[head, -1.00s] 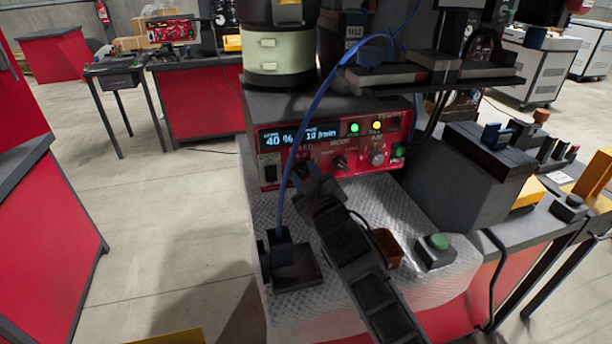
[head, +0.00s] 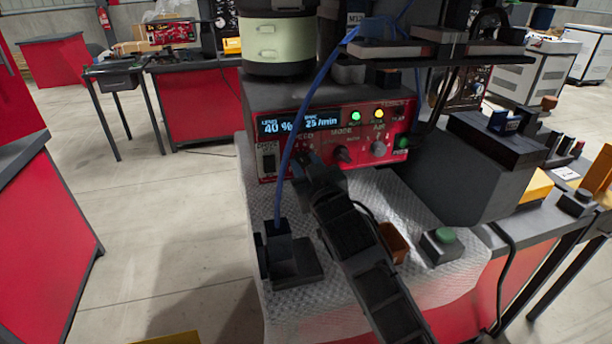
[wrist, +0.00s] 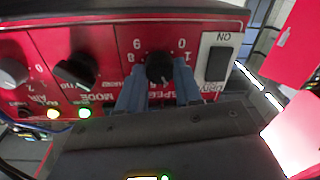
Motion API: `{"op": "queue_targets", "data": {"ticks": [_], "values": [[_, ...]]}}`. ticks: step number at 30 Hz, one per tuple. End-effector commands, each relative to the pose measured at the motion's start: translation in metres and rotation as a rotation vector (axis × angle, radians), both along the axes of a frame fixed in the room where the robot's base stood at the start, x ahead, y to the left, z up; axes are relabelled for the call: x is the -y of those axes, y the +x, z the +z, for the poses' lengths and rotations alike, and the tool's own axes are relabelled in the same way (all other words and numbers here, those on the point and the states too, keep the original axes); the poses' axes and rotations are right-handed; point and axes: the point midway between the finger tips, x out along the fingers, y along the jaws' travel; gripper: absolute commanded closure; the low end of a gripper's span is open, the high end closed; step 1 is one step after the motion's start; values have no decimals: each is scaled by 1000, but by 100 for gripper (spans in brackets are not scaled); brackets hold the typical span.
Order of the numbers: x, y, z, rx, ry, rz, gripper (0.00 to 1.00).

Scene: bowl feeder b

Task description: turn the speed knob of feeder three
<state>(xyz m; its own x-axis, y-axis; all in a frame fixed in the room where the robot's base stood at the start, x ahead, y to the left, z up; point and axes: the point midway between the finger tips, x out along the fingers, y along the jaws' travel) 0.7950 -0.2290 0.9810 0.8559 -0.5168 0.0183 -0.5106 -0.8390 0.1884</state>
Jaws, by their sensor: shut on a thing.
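The red feeder control panel (head: 330,140) faces me below a pale green bowl unit (head: 268,45). Its display (head: 300,124) reads 40 % and about 25 /min. My gripper (head: 310,165) is at the panel's left knob and largely hides it in the head view. In the wrist view, where the panel appears upside down, the black speed knob (wrist: 159,66) sits between the two blue-grey fingers of my gripper (wrist: 158,84), which are shut on it. The mode knob (head: 341,154) and the grey air knob (head: 379,149) are to the right, untouched.
A blue cable (head: 310,110) hangs in front of the panel down to a dark block (head: 285,258). A black switch (head: 268,160) is left of the knob.

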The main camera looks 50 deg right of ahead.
Motion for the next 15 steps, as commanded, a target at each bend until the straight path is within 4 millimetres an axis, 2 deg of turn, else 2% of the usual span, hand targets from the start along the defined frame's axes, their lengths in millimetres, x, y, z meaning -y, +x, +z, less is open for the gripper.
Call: {"op": "queue_targets", "data": {"ticks": [15], "values": [[0, 0, 0, 105, 155, 1, 96]]}}
